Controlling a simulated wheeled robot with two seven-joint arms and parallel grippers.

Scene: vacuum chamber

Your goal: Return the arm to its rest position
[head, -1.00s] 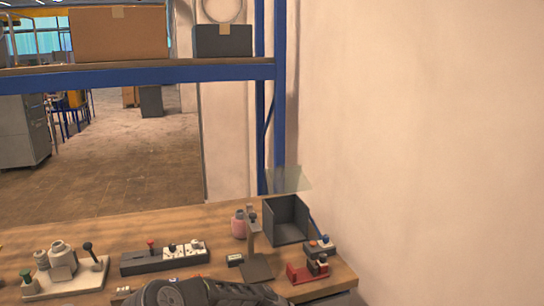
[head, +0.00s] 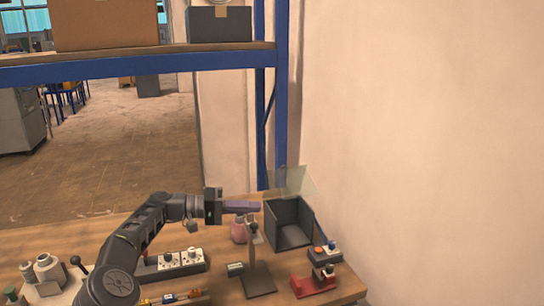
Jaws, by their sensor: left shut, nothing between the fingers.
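My left arm (head: 148,225) rises from the lower left and reaches right over the workbench. Its gripper (head: 243,206) points to the right, shut and empty, in front of the pink bottle (head: 238,231) and left of the open dark box (head: 288,222). The gripper appears close to the top of a grey stand (head: 259,280). My right gripper is out of view.
A clear lid (head: 293,182) stands up behind the box. A red device (head: 312,284) is at the bench's right end. A black strip with white sockets (head: 183,262) and white fittings (head: 45,270) lie to the left. A blue shelf beam (head: 135,66) crosses above.

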